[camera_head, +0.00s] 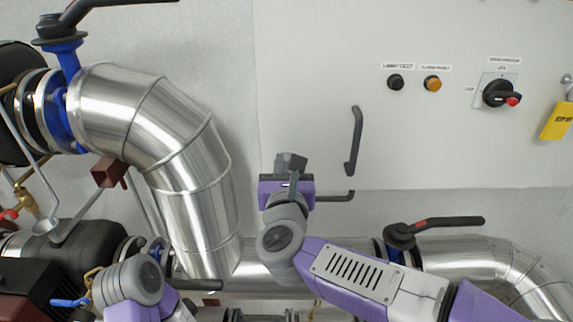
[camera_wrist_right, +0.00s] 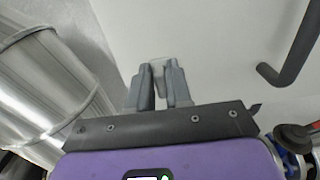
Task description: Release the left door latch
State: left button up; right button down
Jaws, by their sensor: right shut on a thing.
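My right gripper (camera_head: 290,160) is at the lower left part of the pale cabinet door, its fingers pointing at the panel. In the right wrist view its two grey fingers (camera_wrist_right: 158,85) are closed on a small light grey piece (camera_wrist_right: 158,65), which looks like the left door latch. The fingers hide most of the latch, and its turned position cannot be told. My left arm shows at the lower left of the head view, but its gripper's fingers are not visible.
A dark door handle (camera_head: 354,140) is right of the gripper. A silver insulated pipe (camera_head: 185,150) runs close on the left. Buttons and a rotary switch (camera_head: 497,93) are at upper right. The panel between is clear.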

jog(key=shift+n, duration=0.3)
jog(key=n, duration=0.5)
jog(key=n+p, duration=0.1)
jog(key=n, duration=0.5)
jog(key=a+f+n+p, duration=0.1)
jog(key=n, duration=0.5)
jog(key=shift+n, duration=0.3)
dwell(0.4)
jog(key=c, duration=1.1)
grip_release()
